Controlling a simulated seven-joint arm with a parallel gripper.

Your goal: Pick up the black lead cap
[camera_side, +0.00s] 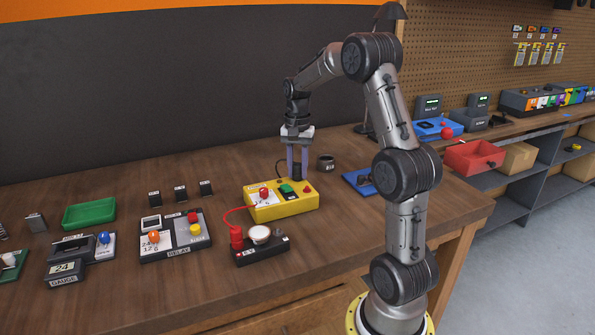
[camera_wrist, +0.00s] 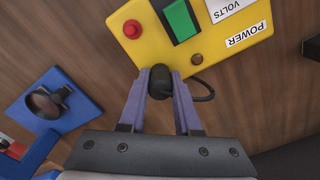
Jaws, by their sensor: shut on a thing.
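My gripper (camera_side: 297,174) points straight down just behind the yellow power box (camera_side: 284,208). In the wrist view my gripper's two purple fingers (camera_wrist: 160,88) are shut on the black lead cap (camera_wrist: 160,78), one finger on each side. A black lead (camera_wrist: 207,93) curves from the cap towards the box edge. In the side view the cap is mostly hidden between the fingers, and I cannot tell whether it touches the table. The yellow box also shows in the wrist view (camera_wrist: 226,50), with a red button and a green switch.
A black holder with a red cap (camera_side: 236,236) and a white dome (camera_side: 259,235) stands in front; a red lead joins it to the yellow box. A dark cup (camera_side: 326,163) and blue plate (camera_side: 352,181) lie to the right.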

